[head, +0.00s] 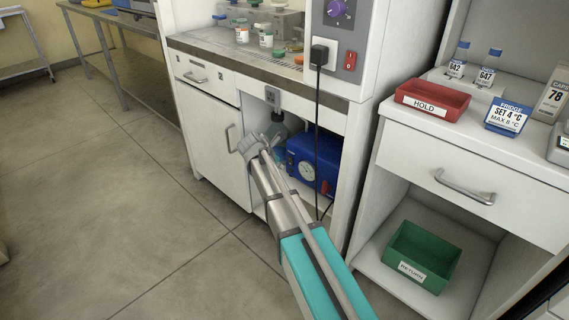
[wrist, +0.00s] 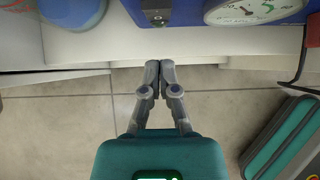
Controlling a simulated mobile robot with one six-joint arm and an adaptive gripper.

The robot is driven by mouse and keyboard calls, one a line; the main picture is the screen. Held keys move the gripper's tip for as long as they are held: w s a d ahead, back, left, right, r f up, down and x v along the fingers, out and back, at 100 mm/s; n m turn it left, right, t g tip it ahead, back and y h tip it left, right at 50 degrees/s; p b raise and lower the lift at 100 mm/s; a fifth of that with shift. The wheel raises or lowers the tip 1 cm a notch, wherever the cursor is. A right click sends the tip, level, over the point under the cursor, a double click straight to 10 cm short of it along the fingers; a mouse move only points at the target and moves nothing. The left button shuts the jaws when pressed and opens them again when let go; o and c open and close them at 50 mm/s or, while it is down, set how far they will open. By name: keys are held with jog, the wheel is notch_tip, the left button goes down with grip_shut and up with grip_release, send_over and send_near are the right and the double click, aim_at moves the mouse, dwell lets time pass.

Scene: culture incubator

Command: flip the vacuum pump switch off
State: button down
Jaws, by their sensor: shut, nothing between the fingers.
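The vacuum pump is a blue box (head: 313,165) with a round white gauge, inside the open bay under the hood bench. In the wrist view its lower front (wrist: 196,12) and gauge show at the top edge. A dark plate with a small green spot (wrist: 157,17) is on the pump front; it may be the switch, but its position cannot be read. My gripper (wrist: 160,66) is shut and empty, its fingertips in front of the white shelf edge and short of the pump. In the head view my gripper (head: 264,143) is left of the pump, and the arm hides part of the bay.
A black plug (head: 319,54) and cable hang from the hood panel in front of the pump. A red rocker switch (head: 349,61) is on that panel. A rounded blue vessel (wrist: 73,10) stands left of the pump. The cabinet door (head: 216,152) bounds the bay's left.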

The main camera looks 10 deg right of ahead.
jog(key=s+a+r+p, duration=0.4)
jog(key=a+r+p, duration=0.2)
jog(key=shift+s+a, duration=0.35)
jog(key=shift+a, duration=0.05)
dwell(0.5)
jog(key=s+d+f+m+g+y, duration=0.1)
jog(key=s+d+m+y, duration=0.15)
jog(key=s+m, duration=0.55)
jog(key=s+d+f+m+g+y, duration=0.1)
jog(key=s+d+m+g+y, duration=0.1)
jog(key=s+d+m, duration=0.4)
jog(key=s+d+f+m+g+y, duration=0.1)
jog(key=s+f+m+y, duration=0.1)
jog(key=s+m, duration=0.8)
notch_tip(320, 180, up, 38)
jog(key=m+p, duration=0.1)
jog(key=p, duration=3.7)
jog(key=shift+w+r+p, duration=0.25)
jog(key=shift+w+p, duration=0.1)
jog(key=shift+w, duration=0.05)
jog(key=shift+a, duration=0.15)
